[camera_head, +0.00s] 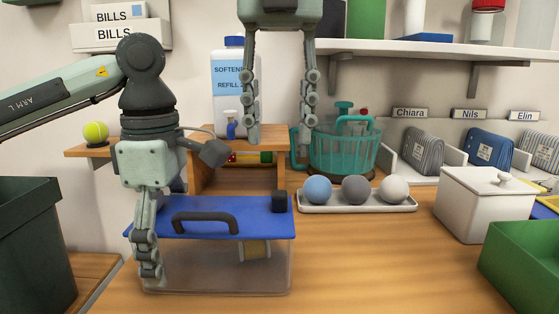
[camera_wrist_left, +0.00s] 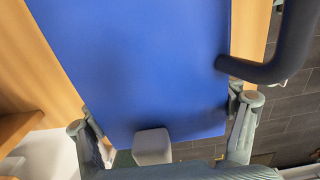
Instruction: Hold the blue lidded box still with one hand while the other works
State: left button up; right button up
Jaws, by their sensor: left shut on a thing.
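The blue lidded box (camera_head: 215,265) is a clear box with a blue lid (camera_head: 258,222), a dark arched handle (camera_head: 205,218) and a small black block on the lid's back right corner. It stands flat on the wooden table. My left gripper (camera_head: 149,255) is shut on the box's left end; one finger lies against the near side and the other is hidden. In the left wrist view the lid (camera_wrist_left: 140,60) runs between the fingers of the left gripper (camera_wrist_left: 165,118). A yellowish item shows inside the box. My right gripper (camera_head: 279,135) hangs open and empty above and behind the box.
A tray (camera_head: 357,208) with three balls lies right of the box, a teal basket (camera_head: 345,152) behind it. A white lidded canister (camera_head: 485,205) and green bin (camera_head: 522,258) stand at right. A softener bottle (camera_head: 228,85) stands behind. Table in front of the tray is clear.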

notch_tip(320, 180, up, 4)
dwell(0.5)
pick_arm(q)
jog(key=o, duration=1.3)
